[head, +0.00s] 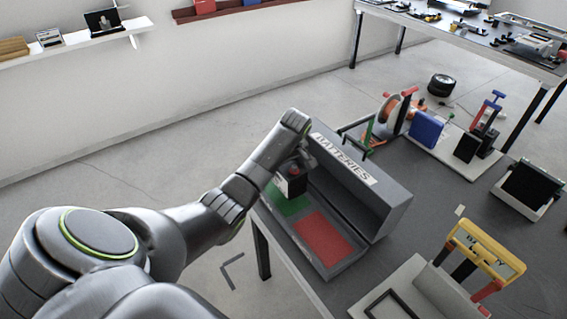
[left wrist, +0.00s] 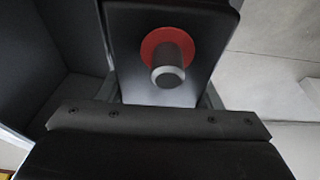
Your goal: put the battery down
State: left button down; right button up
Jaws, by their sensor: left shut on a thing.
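The battery (head: 292,186) is a dark block at the far left end of the grey box labelled BATTERIES (head: 398,205), over or on the green pad (head: 289,206). I cannot tell whether it touches the pad. My left gripper (head: 293,168) is above it, shut on it. In the left wrist view the battery (left wrist: 200,92) shows its dark top with a grey terminal in a red ring, close against a dark gripper part. The red pad (head: 324,239) in the box is bare. My right gripper is out of view.
The box stands at the left edge of a dark table (head: 400,255), its raised wall behind the pads. A grey tray (head: 425,290) and a yellow-handled device (head: 487,250) are at front right. A blue block (head: 426,129) and other tools stand behind.

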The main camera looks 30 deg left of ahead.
pick_arm(q)
jog(key=shift+f, duration=0.6)
jog(key=shift+w+f, duration=0.1)
jog(key=shift+f, duration=1.7)
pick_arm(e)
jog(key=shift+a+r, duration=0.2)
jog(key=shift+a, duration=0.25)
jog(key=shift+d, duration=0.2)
pick_arm(q)
jog(key=c, duration=0.7)
grip_release()
jog(key=shift+s+f, duration=0.2)
jog(key=shift+f, duration=0.1)
jog(key=shift+o, duration=1.4)
jog(key=shift+s+d+r, duration=0.1)
jog(key=shift+r, duration=0.05)
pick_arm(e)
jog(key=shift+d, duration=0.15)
